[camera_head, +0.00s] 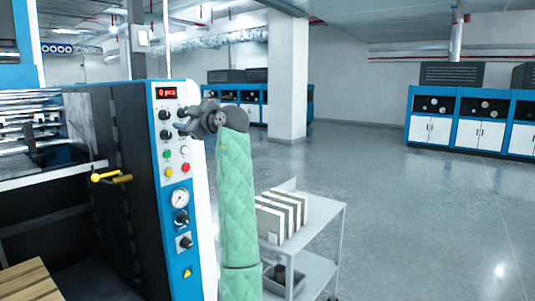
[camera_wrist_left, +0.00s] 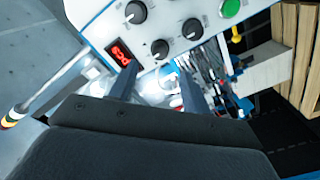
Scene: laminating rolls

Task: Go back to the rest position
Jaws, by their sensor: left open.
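My left gripper (camera_head: 184,120) is raised in front of the upper control panel (camera_head: 172,155) of the laminating machine, beside its black knobs. My arm in a green quilted sleeve reaches up to it from below. In the left wrist view the two dark fingers (camera_wrist_left: 157,80) stand apart with nothing held between them. That view shows the red display (camera_wrist_left: 121,52), black knobs (camera_wrist_left: 160,48) and a green button (camera_wrist_left: 230,8) just beyond the fingers. I cannot tell whether a fingertip touches the panel. My right gripper is not in view.
A grey cart (camera_head: 335,212) with several pale blocks (camera_head: 283,212) stands right of my arm. A yellow handle (camera_head: 105,177) sticks out at the machine's left part. Wooden slats (camera_head: 28,282) lie at the lower left. The floor (camera_head: 420,215) to the right is clear.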

